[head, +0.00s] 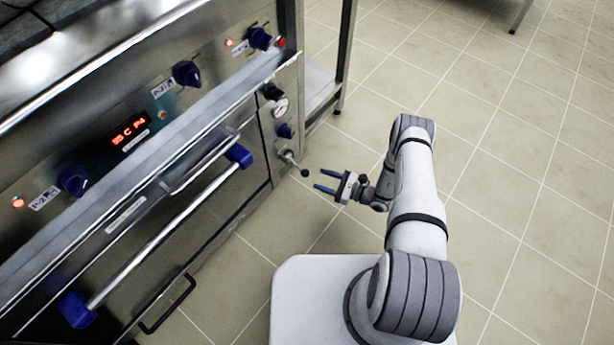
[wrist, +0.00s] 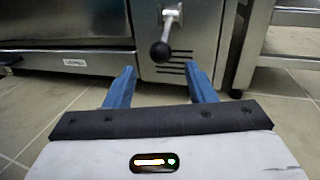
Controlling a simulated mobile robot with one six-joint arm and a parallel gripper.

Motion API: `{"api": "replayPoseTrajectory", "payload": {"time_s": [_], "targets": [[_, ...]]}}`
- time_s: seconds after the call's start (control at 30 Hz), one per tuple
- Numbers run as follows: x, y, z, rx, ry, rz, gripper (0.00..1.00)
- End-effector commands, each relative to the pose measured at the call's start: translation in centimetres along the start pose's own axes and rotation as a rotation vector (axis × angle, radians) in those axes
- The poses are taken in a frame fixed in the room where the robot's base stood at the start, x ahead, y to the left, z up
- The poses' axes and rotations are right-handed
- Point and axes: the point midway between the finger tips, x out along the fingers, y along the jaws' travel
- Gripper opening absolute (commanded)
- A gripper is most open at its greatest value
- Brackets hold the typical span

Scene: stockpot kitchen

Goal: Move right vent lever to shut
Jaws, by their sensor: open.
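The right vent lever (head: 294,162) is a metal rod with a black ball knob on the narrow right panel of the stove. In the head view it points out and down to the right. In the wrist view the lever's black knob (wrist: 160,51) hangs at the lower end of the rod, in front of dark vent slots. My gripper (head: 318,180) is open and empty, with two blue fingers pointing at the stove. The knob is just beyond the fingertips, apart from them. In the wrist view my gripper (wrist: 163,72) shows the knob between its fingers in the picture.
A pressure gauge (head: 281,107) and a small blue knob (head: 286,131) sit above the lever. The oven door handle (head: 165,236) with blue ends juts out to the left. A metal table leg (head: 345,50) stands at right. The tiled floor is clear.

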Motion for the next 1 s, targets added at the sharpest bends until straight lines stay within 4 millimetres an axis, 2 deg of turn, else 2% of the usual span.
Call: {"api": "replayPoseTrajectory", "payload": {"time_s": [0.3,0.43,0.6,0.83,1.0], "targets": [[5.0,0.1,-0.1,-0.002,0.000,0.005,0.50],[6.5,0.1,-0.1,-0.001,0.000,0.005,0.50],[7.4,0.1,0.0,-0.001,0.001,0.003,0.50],[7.5,0.1,0.1,-0.001,0.001,0.003,0.50],[7.5,0.1,0.1,-0.001,0.001,0.003,0.36]]}}
